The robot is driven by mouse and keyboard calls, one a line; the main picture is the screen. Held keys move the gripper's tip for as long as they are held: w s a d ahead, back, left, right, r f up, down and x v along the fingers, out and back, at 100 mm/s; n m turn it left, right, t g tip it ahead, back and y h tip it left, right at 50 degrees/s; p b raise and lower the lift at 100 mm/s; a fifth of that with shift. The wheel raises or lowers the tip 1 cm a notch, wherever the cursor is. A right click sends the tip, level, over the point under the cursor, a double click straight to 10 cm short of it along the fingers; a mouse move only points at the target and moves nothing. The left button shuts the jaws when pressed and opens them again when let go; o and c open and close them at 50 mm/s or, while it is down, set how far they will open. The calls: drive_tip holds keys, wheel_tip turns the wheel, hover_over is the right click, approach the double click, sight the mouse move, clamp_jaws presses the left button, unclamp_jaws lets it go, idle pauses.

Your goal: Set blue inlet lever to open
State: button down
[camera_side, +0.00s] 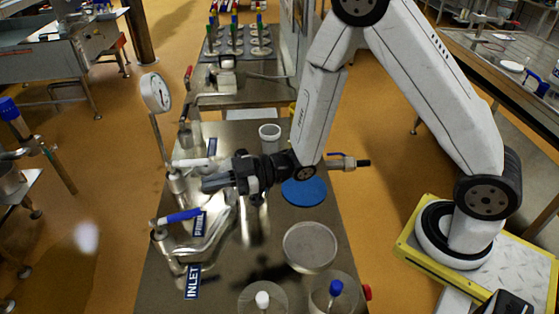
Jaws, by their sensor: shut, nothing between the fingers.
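The blue lever (181,216) sits on a metal valve at the left edge of the steel bench. Its handle points right and slightly up in the picture, from a pivot at its left end. A blue label reading INLET (192,281) lies below it. My gripper (205,184) is shut and empty. It is above the bench, up and to the right of the blue lever, and looks apart from it. The gripper points left. Whether the lever stands at open or closed cannot be told.
A white lever (190,162) is close beside my gripper, with a round gauge (156,92) behind it. A PUMP label (199,223) lies near the blue lever. A blue disc (304,191), a grey round plate (310,247) and clear containers (263,299) stand to the right.

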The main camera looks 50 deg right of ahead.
drive_tip(key=s+a+n+t+h, duration=0.2)
drive_tip(key=s+a+t+h, duration=0.2)
drive_tip(key=a, duration=0.3)
drive_tip(key=s+d+f+n+t+h, duration=0.1)
drive_tip(key=s+f+n+t+h, duration=0.1)
drive_tip(key=s+f+h, duration=0.3)
drive_tip(key=shift+s+d+f+n+h, duration=0.2)
drive_tip(key=shift+s+n+h, duration=0.5)
drive_tip(key=shift+s, duration=1.05)
drive_tip(key=shift+w, duration=0.2)
approach(181, 220)
drive_tip(key=w+a, duration=0.2)
drive_tip(key=a, duration=0.2)
drive_tip(key=shift+w+d+f, duration=0.15)
drive_tip(key=shift+w+d, duration=0.2)
drive_tip(key=shift+w, duration=0.35)
drive_tip(key=shift+w+d+f, duration=0.15)
drive_tip(key=shift+w+d, duration=0.15)
drive_tip(key=shift+w, duration=0.35)
drive_tip(key=shift+w+d+f, duration=0.15)
drive_tip(key=shift+w+d, duration=0.2)
drive_tip(key=shift+w, duration=0.35)
